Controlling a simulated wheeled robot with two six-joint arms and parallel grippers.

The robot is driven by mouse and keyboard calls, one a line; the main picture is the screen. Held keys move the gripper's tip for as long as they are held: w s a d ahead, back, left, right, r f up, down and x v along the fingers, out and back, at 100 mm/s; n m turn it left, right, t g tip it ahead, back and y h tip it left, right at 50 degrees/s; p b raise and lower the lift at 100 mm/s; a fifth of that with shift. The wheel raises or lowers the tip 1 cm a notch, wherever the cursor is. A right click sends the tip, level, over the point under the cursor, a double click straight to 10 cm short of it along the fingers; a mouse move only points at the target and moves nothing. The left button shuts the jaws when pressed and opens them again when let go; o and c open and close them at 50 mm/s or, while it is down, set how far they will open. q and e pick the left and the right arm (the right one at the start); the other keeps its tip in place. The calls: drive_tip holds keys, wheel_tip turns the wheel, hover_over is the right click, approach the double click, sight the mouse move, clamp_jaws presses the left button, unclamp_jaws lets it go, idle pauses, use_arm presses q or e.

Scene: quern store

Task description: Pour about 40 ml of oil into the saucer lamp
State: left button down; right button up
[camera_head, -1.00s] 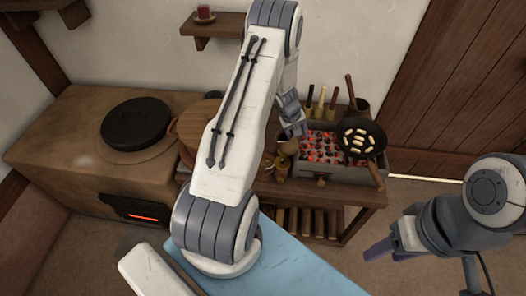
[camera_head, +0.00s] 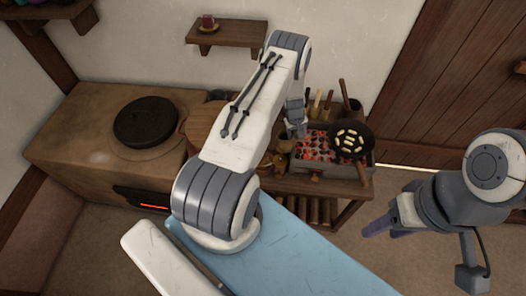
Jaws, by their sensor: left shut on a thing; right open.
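My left arm reaches across the middle of the head view to the wooden bench at the back. My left gripper (camera_head: 293,133) is at the left edge of the charcoal brazier, partly hidden behind my own arm, and is shut on a small brown vessel (camera_head: 284,148). Whether that vessel holds oil cannot be told. Other small brownish items (camera_head: 279,163) sit close below it, too small to tell apart. I cannot pick out the saucer lamp for sure. My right gripper (camera_head: 381,226) is open and empty above the floor at the right.
The brazier (camera_head: 359,172) holds glowing coals, and a dark pan (camera_head: 351,142) with pale pieces is over its right side. A clay stove (camera_head: 85,130) with a black plate (camera_head: 146,121) stands left. A wall shelf (camera_head: 240,33) bears a red cup (camera_head: 208,22). Floor at right is clear.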

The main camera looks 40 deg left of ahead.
use_arm(q)
drive_tip(key=shift+w, duration=0.1)
drive_tip(key=shift+d+f+b, duration=0.1)
drive_tip(key=shift+b, duration=0.45)
drive_tip(key=shift+w+g+y+b, duration=0.3)
drive_tip(key=shift+g+b, duration=0.1)
drive_tip(key=shift+w+d+g+b, duration=0.2)
drive_tip(key=shift+g+b, duration=0.2)
drive_tip(key=shift+b, duration=0.55)
drive_tip(key=shift+a+y, duration=0.1)
drive_tip(key=shift+y, duration=0.2)
use_arm(e)
wheel_tip(320, 180, down, 3)
idle(1.0)
